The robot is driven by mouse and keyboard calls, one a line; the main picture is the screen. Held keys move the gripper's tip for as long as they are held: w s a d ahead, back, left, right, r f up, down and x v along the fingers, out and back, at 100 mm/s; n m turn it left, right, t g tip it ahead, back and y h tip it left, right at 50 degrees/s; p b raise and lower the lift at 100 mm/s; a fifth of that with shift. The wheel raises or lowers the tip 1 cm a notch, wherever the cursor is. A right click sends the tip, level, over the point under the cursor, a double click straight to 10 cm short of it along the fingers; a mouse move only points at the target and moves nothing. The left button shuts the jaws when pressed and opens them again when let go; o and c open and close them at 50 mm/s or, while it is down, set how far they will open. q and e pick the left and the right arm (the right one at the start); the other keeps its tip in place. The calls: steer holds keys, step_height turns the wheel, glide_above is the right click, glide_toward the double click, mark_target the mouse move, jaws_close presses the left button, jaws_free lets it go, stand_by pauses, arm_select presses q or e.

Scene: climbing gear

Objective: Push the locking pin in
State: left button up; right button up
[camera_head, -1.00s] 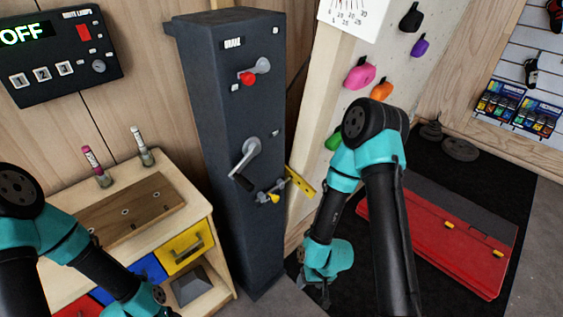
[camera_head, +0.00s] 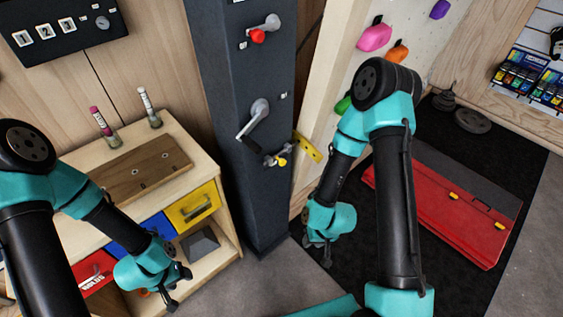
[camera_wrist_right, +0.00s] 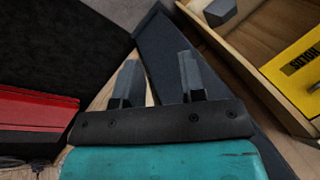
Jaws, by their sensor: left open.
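The locking pin seems to be the small metal pin with a yellow knob (camera_head: 282,161) on the front of the dark column (camera_head: 243,85). It sits below the crank handle (camera_head: 255,118); how deep it sits I cannot tell. A yellow plate with holes (camera_head: 307,147) sticks out beside it to the right. My left gripper (camera_head: 180,289) is open and empty, low in front of the workbench, left of the column. My right gripper (camera_head: 318,253) hangs below and right of the pin, apart from it. In the right wrist view its fingers (camera_wrist_right: 160,80) are spread with nothing between them.
The workbench (camera_head: 185,150) with a yellow drawer (camera_head: 192,206) and blue drawer (camera_head: 140,232) stands left of the column. A climbing wall with coloured holds (camera_head: 375,37) rises on the right. A red folded pad (camera_head: 440,205) lies on the black floor mat (camera_head: 475,160).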

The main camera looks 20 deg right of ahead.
steer(key=w+n+t, duration=0.1)
steer(key=w+a+r+n+t, duration=0.1)
steer(key=w, duration=0.1)
steer(key=w+a+r+n+t+h, duration=0.1)
steer(key=w, duration=0.1)
steer(key=shift+a+r+n, duration=0.1)
steer(key=shift+r+n, duration=0.1)
steer(key=shift+n, duration=0.1)
steer(key=c, duration=0.6)
steer(key=w+r+n+t, duration=0.1)
steer(key=w+a+r+n+t, duration=0.1)
steer(key=w+r+n+t+h, duration=0.1)
steer(key=w, duration=0.1)
steer(key=shift+a+r+n, duration=0.3)
steer(key=shift+a, duration=0.1)
jaws_close()
steer(key=w+a+r+n+t+h, duration=0.2)
steer(key=r+n+t, duration=0.5)
steer(key=r, duration=0.4)
steer(key=shift+w+a+n+h, duration=0.35)
steer(key=shift+w+a, duration=0.4)
steer(key=shift+w, duration=0.35)
steer(key=shift+r, duration=0.1)
